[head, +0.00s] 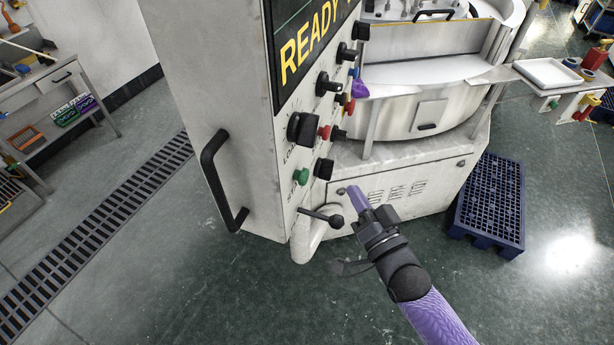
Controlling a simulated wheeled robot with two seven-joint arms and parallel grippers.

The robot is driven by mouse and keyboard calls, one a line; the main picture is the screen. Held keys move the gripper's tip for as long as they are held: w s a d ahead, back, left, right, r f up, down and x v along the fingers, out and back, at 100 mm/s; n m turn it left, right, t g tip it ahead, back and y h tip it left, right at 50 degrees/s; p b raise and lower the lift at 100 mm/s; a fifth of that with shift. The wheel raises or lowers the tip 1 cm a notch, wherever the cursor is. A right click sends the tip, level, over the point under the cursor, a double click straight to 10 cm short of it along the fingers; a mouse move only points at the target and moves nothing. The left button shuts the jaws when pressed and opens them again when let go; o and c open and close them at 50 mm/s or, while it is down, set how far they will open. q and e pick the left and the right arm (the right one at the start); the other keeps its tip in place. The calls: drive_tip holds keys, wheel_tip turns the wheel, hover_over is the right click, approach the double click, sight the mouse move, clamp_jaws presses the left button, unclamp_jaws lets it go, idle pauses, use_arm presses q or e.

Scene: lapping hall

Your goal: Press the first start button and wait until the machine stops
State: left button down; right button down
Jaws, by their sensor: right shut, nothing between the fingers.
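The machine's white control cabinet (205,90) stands in the middle of the head view, turned so its panel faces right. Its screen (312,45) reads "READY" in yellow. A green button (301,176) sits low on the panel, with lettering beside it that I cannot fully read. Red buttons (324,132) and several black knobs (301,129) are above it. My right gripper (356,196) is shut and empty, to the right of the green button and apart from it in the picture. My left gripper is not in view.
A black lever (322,216) sticks out below the green button, close to my right gripper. A black handle (222,180) is on the cabinet's side. The round lapping machine (425,100) stands behind. A blue pallet (490,205) lies at right.

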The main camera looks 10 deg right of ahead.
sight(301, 176)
drive_tip(key=w+a+b, duration=0.1)
drive_tip(key=w+a, duration=0.2)
drive_tip(key=a, duration=0.2)
drive_tip(key=shift+a, duration=0.2)
idle(1.9)
drive_tip(key=shift+w+a, duration=0.15)
drive_tip(key=shift+a, duration=0.2)
drive_tip(key=shift+w+a, duration=0.2)
drive_tip(key=shift+a, duration=0.2)
idle(0.6)
drive_tip(key=shift+d, duration=0.15)
drive_tip(key=shift+s+d, duration=0.4)
drive_tip(key=shift+d, duration=0.25)
